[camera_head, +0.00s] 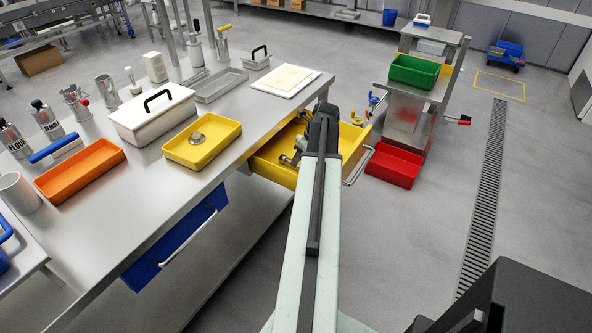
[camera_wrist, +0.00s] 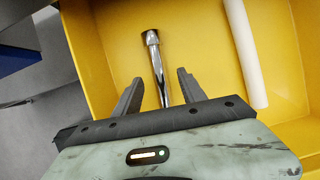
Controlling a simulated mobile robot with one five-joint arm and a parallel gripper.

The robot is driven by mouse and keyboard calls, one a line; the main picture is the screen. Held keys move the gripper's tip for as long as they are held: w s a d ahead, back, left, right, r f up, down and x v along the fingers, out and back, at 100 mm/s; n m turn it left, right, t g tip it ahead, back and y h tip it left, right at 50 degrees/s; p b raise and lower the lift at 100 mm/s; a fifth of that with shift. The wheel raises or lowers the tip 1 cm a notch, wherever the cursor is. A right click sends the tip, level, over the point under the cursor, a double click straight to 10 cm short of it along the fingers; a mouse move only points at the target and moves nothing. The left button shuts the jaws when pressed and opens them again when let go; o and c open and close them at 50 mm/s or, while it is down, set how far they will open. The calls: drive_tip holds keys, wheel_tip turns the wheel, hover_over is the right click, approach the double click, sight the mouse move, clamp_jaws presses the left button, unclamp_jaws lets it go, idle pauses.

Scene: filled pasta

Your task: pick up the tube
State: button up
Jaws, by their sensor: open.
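A shiny metal tube (camera_wrist: 158,62) with a wider collar at its far end lies in the open yellow drawer (camera_head: 270,170). The drawer's yellow floor (camera_wrist: 205,45) fills much of the wrist view. My gripper (camera_wrist: 159,76) is open, with one finger on each side of the tube and a visible gap to each. The collar end reaches beyond the fingertips, and the near end is hidden behind my gripper body. I cannot tell the height of the fingers above the drawer floor. In the head view my arm hides part of the drawer.
A white rod (camera_wrist: 245,50) lies in the drawer right of my gripper. The steel table (camera_head: 130,212) carries a yellow tray (camera_head: 178,157), an orange tray (camera_head: 85,180) and a white box (camera_head: 140,125). A red bin (camera_head: 395,165) stands right of the drawer. Open floor lies farther right.

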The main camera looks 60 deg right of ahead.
drive_tip(key=b+x, duration=0.2)
drive_tip(key=x, duration=0.2)
drive_tip(key=shift+s+f+b, duration=0.1)
drive_tip(key=shift+b, duration=0.3)
drive_tip(key=shift+a, duration=0.1)
clamp_jaws()
